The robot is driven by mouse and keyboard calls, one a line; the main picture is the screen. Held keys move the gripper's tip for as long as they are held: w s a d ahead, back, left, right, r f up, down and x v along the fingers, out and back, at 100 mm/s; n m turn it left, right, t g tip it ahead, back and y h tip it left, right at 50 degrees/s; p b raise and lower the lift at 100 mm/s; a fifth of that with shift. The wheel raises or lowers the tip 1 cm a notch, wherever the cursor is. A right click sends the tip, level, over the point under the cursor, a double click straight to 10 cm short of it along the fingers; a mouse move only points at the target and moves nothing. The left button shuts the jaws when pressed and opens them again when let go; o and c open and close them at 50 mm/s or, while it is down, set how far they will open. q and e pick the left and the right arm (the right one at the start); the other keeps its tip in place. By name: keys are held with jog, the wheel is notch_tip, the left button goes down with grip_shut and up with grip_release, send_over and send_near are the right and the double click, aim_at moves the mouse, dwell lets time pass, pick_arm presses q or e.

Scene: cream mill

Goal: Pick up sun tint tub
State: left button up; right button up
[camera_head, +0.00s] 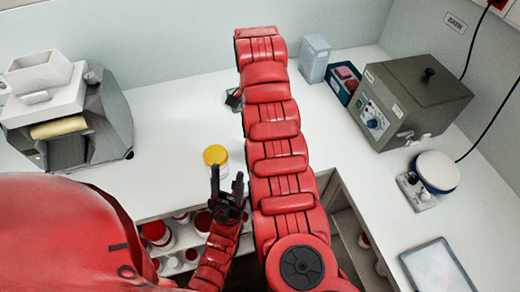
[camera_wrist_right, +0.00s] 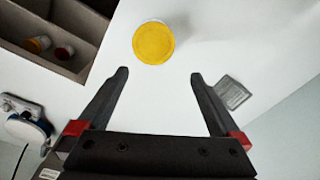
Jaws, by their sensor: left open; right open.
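The sun tint tub, a white tub with a yellow lid (camera_head: 215,155), stands upright on the white counter near its front edge. The right wrist view shows its lid (camera_wrist_right: 154,43) from above. My left gripper (camera_head: 227,178) is open, and one finger overlaps the tub's lower part in the head view; I cannot tell if they touch. My right gripper (camera_wrist_right: 159,75) is open and empty, with the tub beyond its fingertips. In the head view my right arm reaches over the counter right of the tub and hides its own gripper.
Open shelves below the counter hold several lidded tubs (camera_head: 157,232). A grey machine (camera_head: 75,115) stands left. A pale container (camera_head: 314,60) and blue bin (camera_head: 343,82) stand at the back.

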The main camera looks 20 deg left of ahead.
jog(key=shift+g, duration=0.4)
jog(key=f, duration=0.1)
jog(key=s+f, duration=0.1)
jog(key=f+p, duration=0.1)
jog(key=shift+s+f, duration=0.35)
notch_tip(320, 180, down, 8)
jog(key=shift+r+b, duration=0.2)
jog(key=shift+b, duration=0.75)
notch_tip(320, 180, down, 4)
jog(key=p, duration=0.3)
jog(key=shift+d+r, duration=0.1)
jog(key=shift+w+f, duration=0.1)
jog(key=shift+f, duration=0.65)
jog(key=c, duration=1.3)
